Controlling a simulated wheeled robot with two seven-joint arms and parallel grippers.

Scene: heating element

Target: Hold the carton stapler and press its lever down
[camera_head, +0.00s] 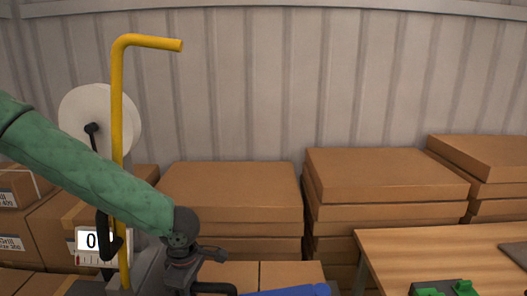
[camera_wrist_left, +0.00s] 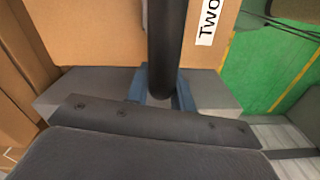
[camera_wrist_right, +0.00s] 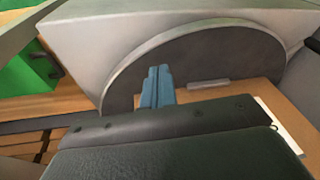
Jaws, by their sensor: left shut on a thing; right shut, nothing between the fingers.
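The carton stapler's tall yellow lever (camera_head: 117,120) stands upright at the left of the head view, its top bent to the right. A white disc (camera_head: 72,112) shows behind it and a counter box reading 0 (camera_head: 90,240) beside its lower part. My left gripper (camera_wrist_left: 160,88) is shut on a black bar (camera_wrist_left: 167,35), seen in the left wrist view, probably a stapler handle. My right gripper (camera_wrist_right: 157,75) is shut and empty in the right wrist view, with no stapler part identifiable there.
Stacks of flat brown cartons (camera_head: 385,185) stand along the ribbed wall. A wooden table (camera_head: 430,246) with a green device (camera_head: 445,289) is at the right. A grey round plate (camera_wrist_right: 220,60) is close to my right fingers. A blue thing (camera_head: 288,292) is cut off below.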

